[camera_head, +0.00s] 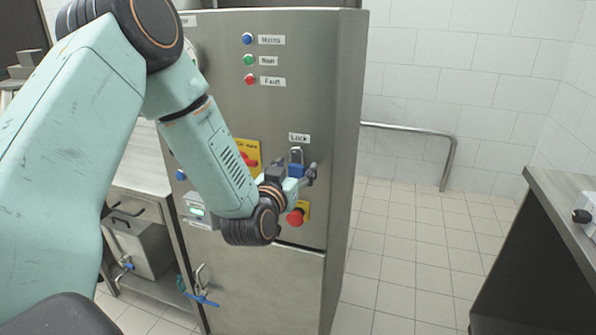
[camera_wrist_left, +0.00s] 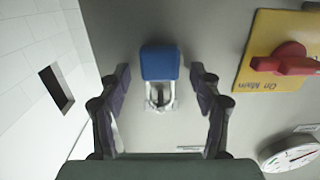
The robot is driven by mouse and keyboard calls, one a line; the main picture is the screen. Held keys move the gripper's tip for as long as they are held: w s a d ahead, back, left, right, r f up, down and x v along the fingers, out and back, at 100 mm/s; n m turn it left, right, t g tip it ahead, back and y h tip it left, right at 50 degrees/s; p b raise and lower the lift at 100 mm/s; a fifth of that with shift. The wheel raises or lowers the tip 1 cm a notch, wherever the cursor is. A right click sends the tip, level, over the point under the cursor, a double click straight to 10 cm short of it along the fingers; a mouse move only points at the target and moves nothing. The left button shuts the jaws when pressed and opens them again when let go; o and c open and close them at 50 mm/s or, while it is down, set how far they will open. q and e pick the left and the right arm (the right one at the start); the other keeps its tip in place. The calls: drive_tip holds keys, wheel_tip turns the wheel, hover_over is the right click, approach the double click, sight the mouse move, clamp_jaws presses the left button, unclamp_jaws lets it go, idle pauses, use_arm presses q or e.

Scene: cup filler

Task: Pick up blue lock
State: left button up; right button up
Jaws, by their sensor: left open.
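The blue lock (camera_head: 296,168) hangs under the "Lock" label (camera_head: 299,138) on the front of the steel cabinet. It is partly hidden by my left gripper (camera_head: 309,176) in the head view. In the left wrist view the lock (camera_wrist_left: 160,63) has a blue body and a silver shackle, and it appears upside down. My left gripper (camera_wrist_left: 160,78) is open, with one finger on each side of the lock and visible gaps to both. My right gripper is not in view.
A red emergency knob (camera_head: 295,216) sits just below my left gripper. A red rotary switch on a yellow plate (camera_wrist_left: 285,62) and a gauge (camera_wrist_left: 290,153) are near the lock. A counter (camera_head: 560,190) stands at the right, with open tiled floor (camera_head: 400,250) between.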

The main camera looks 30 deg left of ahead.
use_arm(q)
drive_tip(key=shift+a, duration=0.1)
drive_tip(key=c, duration=0.4)
drive_tip(key=shift+d, duration=0.2)
drive_tip(key=c, duration=0.6)
drive_tip(key=shift+a, duration=0.15)
drive_tip(key=c, duration=0.3)
drive_tip(key=shift+w+r, duration=0.1)
drive_tip(key=shift+r, duration=0.1)
